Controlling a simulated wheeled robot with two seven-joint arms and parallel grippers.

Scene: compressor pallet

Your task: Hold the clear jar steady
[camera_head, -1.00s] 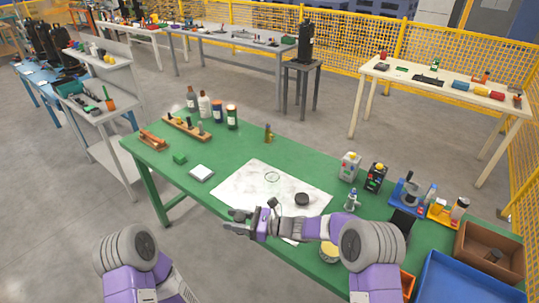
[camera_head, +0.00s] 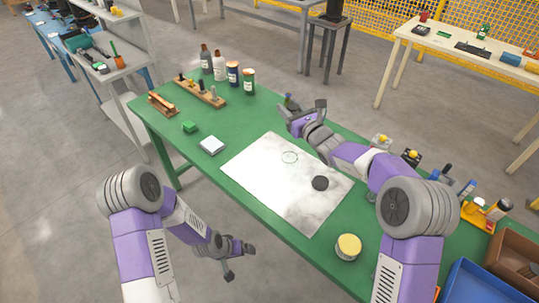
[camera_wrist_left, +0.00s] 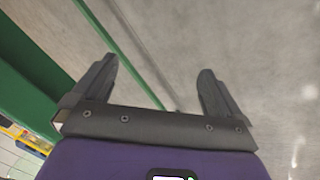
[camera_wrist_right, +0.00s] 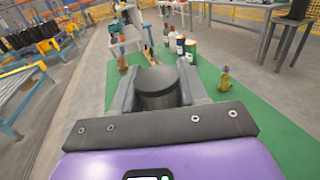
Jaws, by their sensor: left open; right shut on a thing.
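My right gripper (camera_head: 304,107) is over the far part of the green table, beyond the marble-patterned sheet. In the right wrist view its fingers (camera_wrist_right: 160,92) are shut on a smooth grey, glassy-looking cylinder, which I take for the clear jar (camera_wrist_right: 160,86). The jar looks roughly upright between the fingers. In the head view I cannot make it out clearly. My left gripper (camera_head: 241,262) is open and empty, low in front of the table's near edge.
The sheet (camera_head: 262,192) bears a black disc (camera_head: 320,183) and a drawn green ring. A yellow-topped pot (camera_head: 348,246) stands near the front edge. Several bottles (camera_head: 219,68) stand at the back left. In the right wrist view a small bottle (camera_wrist_right: 225,78) stands right of the jar.

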